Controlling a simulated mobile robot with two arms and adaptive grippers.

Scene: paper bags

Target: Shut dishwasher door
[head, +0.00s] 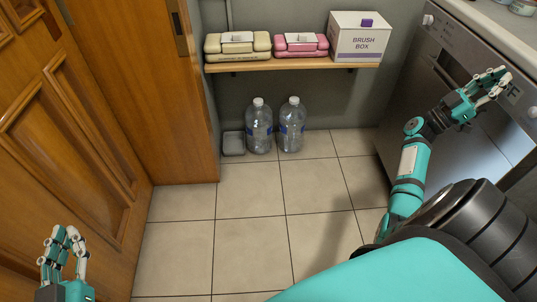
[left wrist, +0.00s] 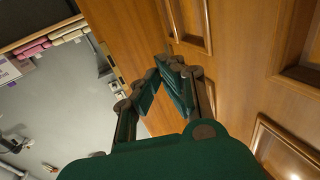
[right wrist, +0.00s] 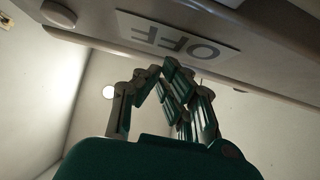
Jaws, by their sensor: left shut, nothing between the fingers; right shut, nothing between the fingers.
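The silver dishwasher door (head: 450,105) stands upright, or close to it, at the right in the head view. Its top strip has a dark handle recess and a white knob. I cannot tell whether it is fully flush. My right gripper (head: 496,80) is shut and empty in front of the door's upper part; contact is unclear. In the right wrist view, an upside-down OFF label (right wrist: 178,37) sits on the panel just beyond the fingers. My left gripper (head: 65,235) is shut and empty at the lower left, away from the dishwasher.
A wooden door (head: 60,140) fills the left. A wall shelf (head: 290,64) holds two tissue-like packs and a brush box (head: 358,40). Two water bottles (head: 259,130) and a small grey tray (head: 233,143) stand on the floor. The tiled floor (head: 250,245) in the middle is clear.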

